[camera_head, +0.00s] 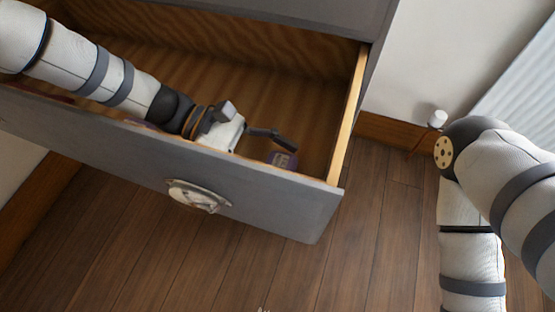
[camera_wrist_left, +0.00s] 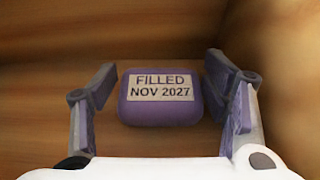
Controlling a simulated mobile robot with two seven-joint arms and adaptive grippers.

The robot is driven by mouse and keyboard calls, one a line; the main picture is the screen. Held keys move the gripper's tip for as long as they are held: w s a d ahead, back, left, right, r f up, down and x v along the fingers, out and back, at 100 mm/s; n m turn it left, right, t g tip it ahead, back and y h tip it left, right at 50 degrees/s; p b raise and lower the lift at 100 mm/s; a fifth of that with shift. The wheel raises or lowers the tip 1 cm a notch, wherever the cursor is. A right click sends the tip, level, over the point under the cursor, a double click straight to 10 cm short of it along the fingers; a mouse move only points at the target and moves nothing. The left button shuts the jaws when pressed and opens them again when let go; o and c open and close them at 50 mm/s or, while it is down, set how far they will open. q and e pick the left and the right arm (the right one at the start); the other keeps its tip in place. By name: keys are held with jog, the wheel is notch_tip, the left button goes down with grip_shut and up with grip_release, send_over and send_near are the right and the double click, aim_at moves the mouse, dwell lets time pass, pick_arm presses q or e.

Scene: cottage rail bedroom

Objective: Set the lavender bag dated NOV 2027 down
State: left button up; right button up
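The lavender bag (camera_wrist_left: 160,112) is a small purple pouch with a pale label reading FILLED NOV 2027. In the left wrist view it lies flat between and just beyond my left gripper's fingers (camera_wrist_left: 160,95), with narrow gaps seeming to show on both sides. The gripper looks open. In the head view my left gripper (camera_head: 272,140) reaches down into the open drawer, and the bag (camera_head: 281,159) shows under a fingertip near the drawer's front right corner. It appears to rest on the drawer floor. My right gripper is out of view.
The grey drawer (camera_head: 130,150) is pulled out, with wooden inside walls and a metal handle (camera_head: 197,195). A bit of something purple (camera_head: 142,123) shows behind its front panel, mostly hidden by my left arm. Bare drawer floor lies behind the gripper. A radiator (camera_head: 520,80) stands at right.

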pick_arm(q)
jog(key=shift+r, duration=0.3)
jog(key=v, duration=1.2)
jog(key=shift+r, duration=0.4)
